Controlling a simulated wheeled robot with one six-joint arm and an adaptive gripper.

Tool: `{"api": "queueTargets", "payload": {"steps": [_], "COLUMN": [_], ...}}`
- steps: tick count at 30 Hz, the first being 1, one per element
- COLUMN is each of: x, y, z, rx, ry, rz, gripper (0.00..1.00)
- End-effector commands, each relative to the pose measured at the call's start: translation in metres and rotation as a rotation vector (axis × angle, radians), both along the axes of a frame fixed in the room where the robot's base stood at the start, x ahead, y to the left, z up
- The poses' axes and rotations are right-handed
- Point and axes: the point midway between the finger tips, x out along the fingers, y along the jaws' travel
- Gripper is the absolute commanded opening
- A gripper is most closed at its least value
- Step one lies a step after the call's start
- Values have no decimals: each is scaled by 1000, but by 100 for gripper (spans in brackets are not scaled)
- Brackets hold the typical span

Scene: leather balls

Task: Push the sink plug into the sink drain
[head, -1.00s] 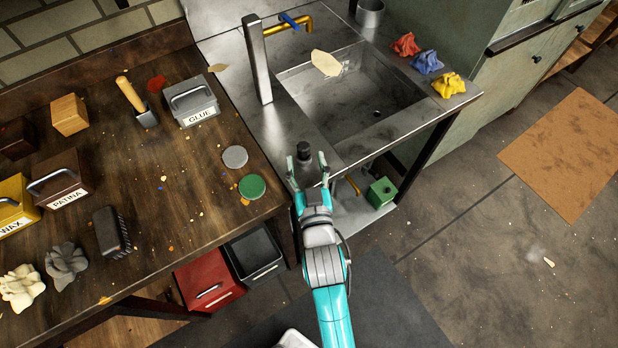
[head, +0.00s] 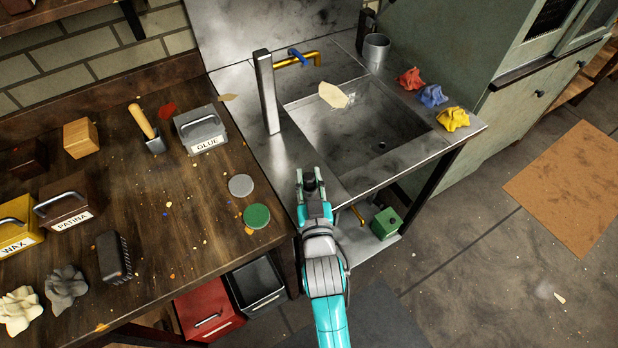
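The sink plug (head: 310,184) is a small dark cylinder at the front left edge of the metal sink counter. My gripper (head: 310,180) is at the plug, with one finger on each side of it, and looks closed on it. The fingers hide the plug's sides and lower part. The sink drain (head: 381,146) is a small dark hole in the floor of the sink basin (head: 355,125), to the right of and beyond my gripper. The drain is open, with nothing in it.
A pale flat scrap (head: 333,95) is at the basin's back. Red (head: 411,78), blue (head: 432,96) and yellow (head: 453,119) cloths lie along the right rim. The wooden workbench (head: 190,255) adjoins on the left.

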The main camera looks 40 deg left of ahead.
Motion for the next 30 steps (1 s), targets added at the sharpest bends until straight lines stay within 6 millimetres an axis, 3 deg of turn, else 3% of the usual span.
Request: {"api": "queueTargets", "payload": {"steps": [30], "x": [0], "y": [0], "z": [27], "rx": [2], "ry": [-1], "rz": [0], "gripper": [0]}}
